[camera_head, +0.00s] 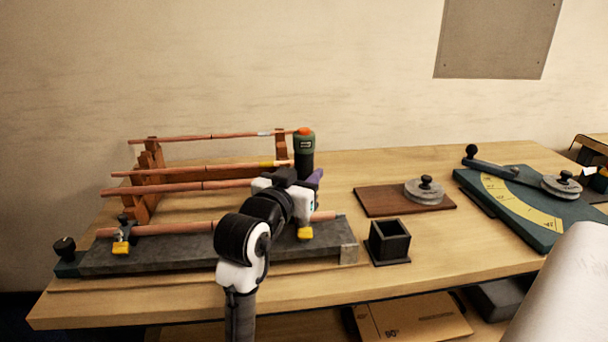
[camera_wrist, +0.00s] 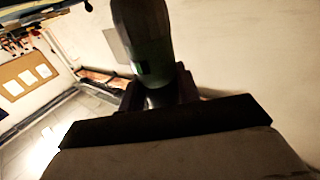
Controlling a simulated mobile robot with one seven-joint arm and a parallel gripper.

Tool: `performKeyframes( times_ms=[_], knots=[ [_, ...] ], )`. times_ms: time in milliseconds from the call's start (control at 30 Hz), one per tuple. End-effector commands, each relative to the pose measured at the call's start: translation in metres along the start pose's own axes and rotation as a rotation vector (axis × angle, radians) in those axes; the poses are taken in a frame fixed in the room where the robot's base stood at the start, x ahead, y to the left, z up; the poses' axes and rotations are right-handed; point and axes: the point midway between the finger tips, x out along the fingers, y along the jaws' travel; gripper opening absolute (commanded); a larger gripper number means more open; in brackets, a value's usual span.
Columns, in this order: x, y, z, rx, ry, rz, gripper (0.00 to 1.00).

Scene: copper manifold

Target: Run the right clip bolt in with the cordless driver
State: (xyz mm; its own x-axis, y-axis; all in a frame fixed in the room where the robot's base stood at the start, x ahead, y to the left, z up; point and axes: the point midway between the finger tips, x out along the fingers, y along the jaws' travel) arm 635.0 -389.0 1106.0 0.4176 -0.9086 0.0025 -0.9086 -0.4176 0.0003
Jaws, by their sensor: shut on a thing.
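The cordless driver (camera_head: 304,142) has a dark green body with an orange top and stands roughly upright above the right end of the grey fixture. My gripper (camera_wrist: 160,92) is shut on the driver, whose green body (camera_wrist: 143,40) shows between the fingers in the wrist view. In the head view my wrist covers the fingers and the driver's lower end. The right clip (camera_head: 305,233), with a yellow block, sits on the fixture (camera_head: 200,256) below and beside my wrist. Its bolt is hidden, so I cannot tell whether the driver touches it. A copper pipe (camera_head: 180,228) lies along the fixture.
The left clip (camera_head: 121,247) sits near the fixture's left end. A wooden rack (camera_head: 150,195) with several copper pipes stands behind. An open black square holder (camera_head: 389,243), a brown board (camera_head: 380,202) and a teal bending plate (camera_head: 480,195) are to the right. The table front is clear.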

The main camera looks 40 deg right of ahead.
Motion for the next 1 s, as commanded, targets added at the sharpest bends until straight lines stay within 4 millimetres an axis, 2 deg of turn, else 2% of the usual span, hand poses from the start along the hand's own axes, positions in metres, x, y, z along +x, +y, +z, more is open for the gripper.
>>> performKeyframes(
  times_ms=[433, 1000],
  knots=[
    [0.000, 0.000, -0.002, -0.001, -0.003, 0.000, 0.06],
    [0.000, 0.000, -0.046, 0.001, 0.001, 0.000, 0.06]
  ],
)
